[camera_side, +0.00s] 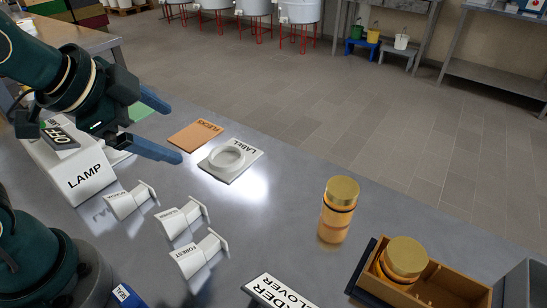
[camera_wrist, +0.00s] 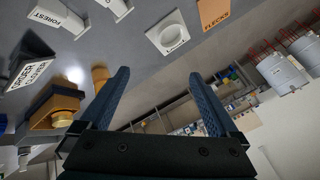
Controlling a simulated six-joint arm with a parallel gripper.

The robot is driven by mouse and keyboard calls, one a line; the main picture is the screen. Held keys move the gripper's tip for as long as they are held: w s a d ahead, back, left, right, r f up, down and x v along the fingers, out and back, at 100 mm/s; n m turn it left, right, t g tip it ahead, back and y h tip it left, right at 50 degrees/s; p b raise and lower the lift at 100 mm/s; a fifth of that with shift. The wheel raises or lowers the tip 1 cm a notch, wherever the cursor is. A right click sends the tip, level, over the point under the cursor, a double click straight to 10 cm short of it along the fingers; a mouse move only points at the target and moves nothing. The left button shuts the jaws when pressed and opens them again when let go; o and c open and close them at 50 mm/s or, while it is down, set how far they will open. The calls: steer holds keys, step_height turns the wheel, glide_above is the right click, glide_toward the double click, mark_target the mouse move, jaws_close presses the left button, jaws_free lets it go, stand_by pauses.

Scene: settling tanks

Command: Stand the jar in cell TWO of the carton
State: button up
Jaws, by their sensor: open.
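An amber jar (camera_side: 337,220) with a gold lid stands upright on the grey table, left of the carton. It shows partly in the wrist view (camera_wrist: 99,76), beside a finger. The carton (camera_side: 460,294) is an open orange-brown box at the lower right. A second gold-lidded jar (camera_side: 403,262) stands in its left part; the right part looks empty. No cell numbers are readable. The carton also shows in the wrist view (camera_wrist: 42,110). My gripper (camera_side: 172,131) is open and empty at the upper left, above the table and well away from both jars.
A LABEL block with a white ring (camera_side: 230,158) and a FLECKS card (camera_side: 195,134) lie mid-table. Several white labelled pieces, one marked FOREST (camera_side: 200,255), lie near the LAMP box (camera_side: 75,170). An ORDER CLOVER sign (camera_side: 278,292) is at the front edge.

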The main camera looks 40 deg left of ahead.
steer(key=s+f+n+g, duration=0.1)
steer(key=s+n+g, duration=0.1)
steer(key=s+n, duration=0.5)
steer(key=shift+n+h, duration=0.3)
steer(key=shift+n, duration=0.2)
steer(key=shift+s+d+f, duration=0.1)
stand_by(0.4)
